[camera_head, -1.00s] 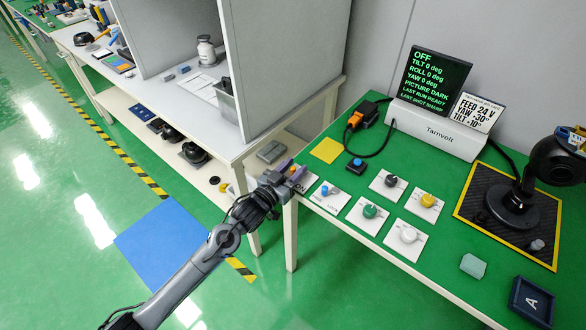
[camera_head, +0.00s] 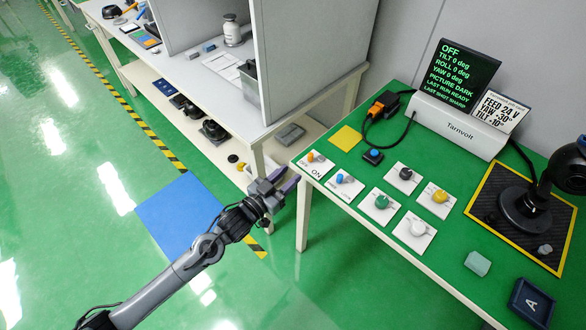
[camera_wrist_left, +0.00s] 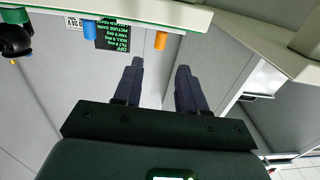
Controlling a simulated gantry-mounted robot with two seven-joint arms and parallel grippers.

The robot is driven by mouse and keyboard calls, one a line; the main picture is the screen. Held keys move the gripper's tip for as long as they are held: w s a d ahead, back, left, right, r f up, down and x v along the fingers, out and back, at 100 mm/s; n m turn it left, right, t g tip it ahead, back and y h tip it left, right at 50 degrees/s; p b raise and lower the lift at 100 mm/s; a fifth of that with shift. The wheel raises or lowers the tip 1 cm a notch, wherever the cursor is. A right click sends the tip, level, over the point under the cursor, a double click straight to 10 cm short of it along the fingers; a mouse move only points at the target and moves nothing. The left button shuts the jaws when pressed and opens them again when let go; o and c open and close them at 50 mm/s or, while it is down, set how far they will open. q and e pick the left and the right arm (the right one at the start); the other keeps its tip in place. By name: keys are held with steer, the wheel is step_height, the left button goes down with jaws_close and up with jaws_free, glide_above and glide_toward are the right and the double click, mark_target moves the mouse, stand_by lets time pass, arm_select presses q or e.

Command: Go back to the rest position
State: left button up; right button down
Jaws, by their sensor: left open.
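My left gripper (camera_head: 280,186) is open and empty. It hangs in the aisle just left of the green bench (camera_head: 408,262), apart from the controls on it. In the left wrist view its two dark fingers (camera_wrist_left: 158,88) stand apart with nothing between them. The orange switch (camera_head: 311,156) sits on the plate marked ON near the bench's left corner; it also shows in the left wrist view (camera_wrist_left: 161,41). The blue knob (camera_head: 341,178) stands beside it. The display (camera_head: 468,68) reads OFF, with tilt, roll and yaw at 0 deg. My right gripper is out of view.
Green (camera_head: 382,202), black (camera_head: 406,173), yellow (camera_head: 440,196) and white (camera_head: 418,228) knobs stand on the bench. A camera gimbal (camera_head: 524,208) is at the right. A white bench with partitions (camera_head: 300,50) stands at the left.

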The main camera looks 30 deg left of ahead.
arm_select(q)
steer(key=shift+s, duration=0.1)
stand_by(0.4)
steer(key=s+d+n+g+y+p, duration=0.1)
steer(key=s+g+y+p, duration=0.3)
steer(key=s+g+p, duration=1.7)
steer(key=s+r+t+p, duration=0.2)
steer(key=r+p, duration=0.6)
steer(key=r, duration=0.4)
steer(key=s+r+t+p, duration=0.2)
steer(key=s+r+p, duration=0.1)
steer(key=r+p, duration=0.6)
steer(key=s+r+t+p, duration=0.3)
steer(key=r+p, duration=0.6)
steer(key=r, duration=0.8)
steer(key=shift+s, duration=0.25)
